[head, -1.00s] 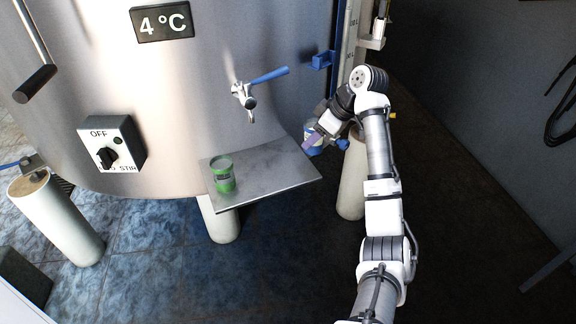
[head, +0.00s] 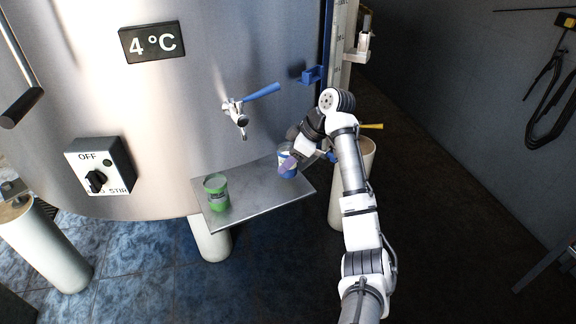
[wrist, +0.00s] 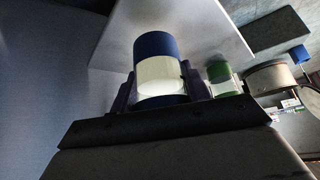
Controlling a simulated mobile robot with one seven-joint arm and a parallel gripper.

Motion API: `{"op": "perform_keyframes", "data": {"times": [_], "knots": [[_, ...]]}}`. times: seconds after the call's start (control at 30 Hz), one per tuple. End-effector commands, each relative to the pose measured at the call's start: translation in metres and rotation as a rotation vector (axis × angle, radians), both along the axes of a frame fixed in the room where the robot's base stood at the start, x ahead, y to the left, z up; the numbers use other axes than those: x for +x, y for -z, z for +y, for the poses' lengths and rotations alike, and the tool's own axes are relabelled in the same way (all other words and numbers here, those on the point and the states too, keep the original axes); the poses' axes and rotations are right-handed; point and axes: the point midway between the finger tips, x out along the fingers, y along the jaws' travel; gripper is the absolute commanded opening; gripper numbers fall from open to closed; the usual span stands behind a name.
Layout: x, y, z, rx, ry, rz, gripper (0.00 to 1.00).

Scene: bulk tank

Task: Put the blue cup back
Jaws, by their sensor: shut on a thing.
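The blue cup (head: 287,166) has a pale band and is between the fingers of my gripper (head: 289,163), near the right end of the metal shelf (head: 258,200). In the wrist view the cup (wrist: 158,62) stands out between both fingers (wrist: 158,95), dark blue at top and bottom. My gripper is shut on it. I cannot tell whether the cup's base touches the shelf. A green cup (head: 216,192) stands upright on the left part of the shelf. It also shows in the wrist view (wrist: 221,76).
A tap with a blue lever (head: 240,106) sticks out of the steel tank above the shelf. A small blue bracket (head: 312,75) is on the tank's right side. A stir switch box (head: 99,166) is at the left. The shelf's middle is clear.

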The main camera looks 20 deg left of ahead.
Motion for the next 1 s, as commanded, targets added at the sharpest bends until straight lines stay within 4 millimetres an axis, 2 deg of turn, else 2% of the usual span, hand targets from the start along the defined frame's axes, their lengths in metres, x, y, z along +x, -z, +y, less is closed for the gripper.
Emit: {"op": "perform_keyframes", "data": {"times": [0.2,0.57,0.6,0.7,0.73,1.0], "knots": [[0.0,0.026,0.0,0.001,0.0,0.002,0.17],[0.0,0.03,0.0,0.001,0.001,0.001,0.17],[0.0,0.029,0.0,0.0,0.0,0.0,0.52],[0.0,0.029,0.0,0.0,0.001,0.001,0.65],[0.0,0.029,0.0,0.0,0.001,0.001,0.68],[0.0,0.028,0.0,0.0,0.0,0.0,0.68]]}}
